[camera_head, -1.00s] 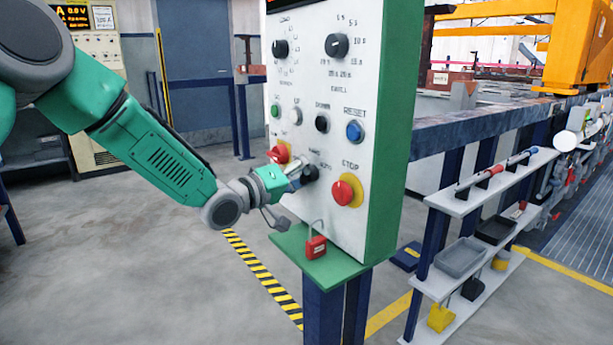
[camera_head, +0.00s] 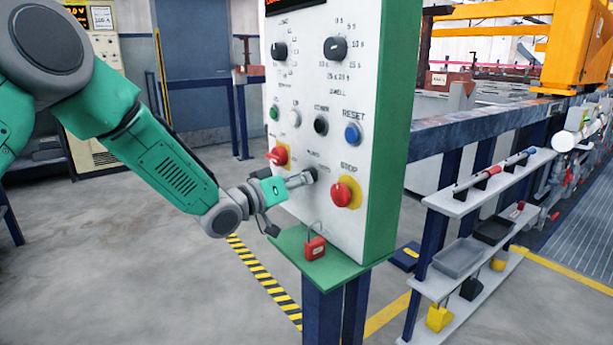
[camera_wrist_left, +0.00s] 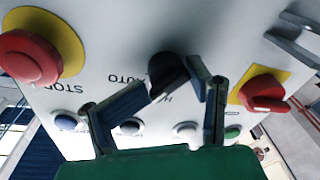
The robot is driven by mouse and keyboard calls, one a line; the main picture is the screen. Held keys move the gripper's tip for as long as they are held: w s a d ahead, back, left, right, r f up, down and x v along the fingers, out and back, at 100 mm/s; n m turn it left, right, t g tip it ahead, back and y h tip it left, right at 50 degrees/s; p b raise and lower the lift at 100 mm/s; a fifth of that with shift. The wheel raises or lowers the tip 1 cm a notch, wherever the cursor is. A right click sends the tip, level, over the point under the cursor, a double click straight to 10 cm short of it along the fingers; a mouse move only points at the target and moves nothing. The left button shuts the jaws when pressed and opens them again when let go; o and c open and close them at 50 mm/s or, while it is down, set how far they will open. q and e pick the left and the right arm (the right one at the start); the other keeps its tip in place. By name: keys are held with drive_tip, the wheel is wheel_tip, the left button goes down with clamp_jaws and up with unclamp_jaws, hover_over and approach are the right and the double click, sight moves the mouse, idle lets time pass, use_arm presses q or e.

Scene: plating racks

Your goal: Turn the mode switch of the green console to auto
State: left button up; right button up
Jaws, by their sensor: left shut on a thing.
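The green console (camera_head: 381,130) has a white front panel and green sides. Its mode switch is a black knob (camera_wrist_left: 168,70) low on the panel, between a red knob on a yellow plate and the STOP button. In the head view only a dark bit of the switch (camera_head: 312,173) shows past the fingers. My left gripper (camera_head: 302,179) reaches it from the left and is shut on it. In the wrist view its fingers (camera_wrist_left: 178,80) close around the knob from both sides. An upside-down AUTO label (camera_wrist_left: 125,79) shows beside the knob. The knob's exact pointing is hard to read.
The red STOP button (camera_head: 342,193) is close to the right of the switch, the red knob (camera_head: 277,156) to its upper left. A red padlock (camera_head: 315,247) stands on the green ledge below. A shelf rack (camera_head: 470,255) with trays stands right. Floor at left is clear.

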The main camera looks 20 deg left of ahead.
use_arm(q)
drive_tip(key=m, duration=0.4)
drive_tip(key=shift+w+a+f+m, duration=0.1)
drive_tip(key=shift+a+f+m, duration=0.2)
drive_tip(key=shift+a+f, duration=0.1)
drive_tip(key=shift+m, duration=0.6)
drive_tip(key=shift+w+r, duration=0.1)
drive_tip(key=shift+r, duration=0.15)
drive_tip(key=o, duration=0.8)
drive_tip(key=shift+c, duration=0.2)
drive_tip(key=shift+a+f, duration=0.1)
drive_tip(key=shift+a, duration=0.05)
drive_tip(key=v, duration=1.1)
drive_tip(key=shift+s+a+f+m+h, duration=0.25)
drive_tip(key=shift+s+m+h, duration=0.05)
